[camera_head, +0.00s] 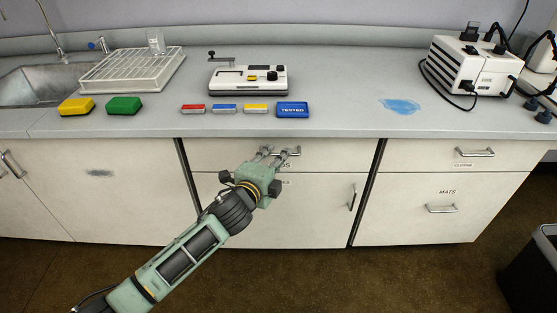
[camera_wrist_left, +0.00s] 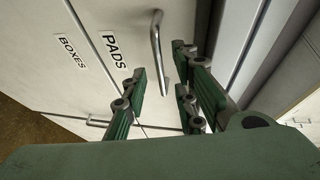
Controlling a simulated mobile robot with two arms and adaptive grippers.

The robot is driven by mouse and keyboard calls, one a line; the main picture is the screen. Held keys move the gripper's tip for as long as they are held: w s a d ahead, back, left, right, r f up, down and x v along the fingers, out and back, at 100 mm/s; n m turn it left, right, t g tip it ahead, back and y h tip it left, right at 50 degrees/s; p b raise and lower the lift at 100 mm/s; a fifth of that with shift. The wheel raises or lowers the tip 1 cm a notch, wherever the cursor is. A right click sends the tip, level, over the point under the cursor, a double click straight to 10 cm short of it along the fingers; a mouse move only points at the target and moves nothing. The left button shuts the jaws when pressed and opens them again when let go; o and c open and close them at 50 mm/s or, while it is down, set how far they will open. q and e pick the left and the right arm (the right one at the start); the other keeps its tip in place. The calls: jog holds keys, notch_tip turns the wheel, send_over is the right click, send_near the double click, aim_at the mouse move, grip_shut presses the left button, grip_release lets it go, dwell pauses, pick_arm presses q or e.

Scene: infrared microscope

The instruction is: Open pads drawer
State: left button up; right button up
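The pads drawer (camera_head: 330,155) is a pale front under the worktop and looks shut. Its label reads PADS in the wrist view (camera_wrist_left: 117,52); in the head view my gripper partly covers it. The metal bar handle (camera_wrist_left: 156,42) runs between the tips of my left gripper's fingers (camera_wrist_left: 160,85) in the wrist view. My left gripper (camera_head: 276,152) is open in front of the handle in the head view. I cannot tell whether a finger touches the handle. My right gripper is not in view.
Below is a cupboard door (camera_head: 315,215) labelled BOXES in the wrist view. To the right are another drawer (camera_head: 420,157) and a MATS front (camera_head: 400,205). A black bin (camera_head: 530,275) stands at the lower right. The worktop holds sponges, small boxes and devices. The floor in front is clear.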

pick_arm(q)
jog(key=shift+x, duration=0.9)
grip_shut()
jog(key=shift+f, duration=0.1)
